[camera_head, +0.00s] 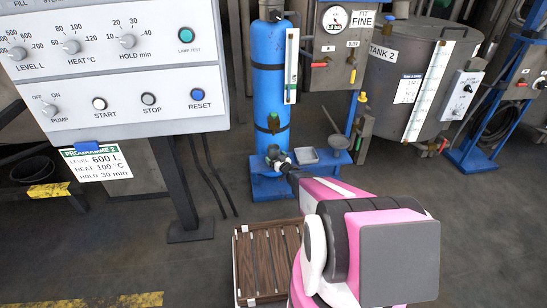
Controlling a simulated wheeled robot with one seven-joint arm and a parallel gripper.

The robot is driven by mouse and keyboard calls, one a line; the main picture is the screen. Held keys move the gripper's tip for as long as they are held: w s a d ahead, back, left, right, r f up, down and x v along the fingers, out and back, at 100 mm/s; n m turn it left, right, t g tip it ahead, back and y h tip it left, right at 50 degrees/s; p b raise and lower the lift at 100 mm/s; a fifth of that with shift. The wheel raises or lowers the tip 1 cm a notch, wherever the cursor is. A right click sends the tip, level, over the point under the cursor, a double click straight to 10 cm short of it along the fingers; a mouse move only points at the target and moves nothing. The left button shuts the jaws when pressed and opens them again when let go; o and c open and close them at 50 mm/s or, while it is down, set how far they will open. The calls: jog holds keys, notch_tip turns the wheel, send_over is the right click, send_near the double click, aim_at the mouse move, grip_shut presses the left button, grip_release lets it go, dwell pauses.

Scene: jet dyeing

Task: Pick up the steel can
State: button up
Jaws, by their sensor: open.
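My pink, white and black arm reaches from the lower right towards a blue stand (270,185). My gripper (273,155) is at its far end, small and dark, in front of the foot of the blue cylinder; it is open. A small round grey metal vessel (339,142) is on the stand, to the right of my gripper and apart from it; it may be the steel can, but it is too small to be sure. A shallow grey tray (305,156) lies between it and my gripper.
The blue cylinder (270,70) rises behind my gripper. A control panel (110,60) on a post fills the upper left. A slatted brown platform (262,262) is below my arm. Tank 2 (400,80) stands at the back right. Floor at right is clear.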

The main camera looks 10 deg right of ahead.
jog(key=shift+x, duration=1.2)
jog(key=c, duration=1.1)
jog(key=shift+r, duration=0.3)
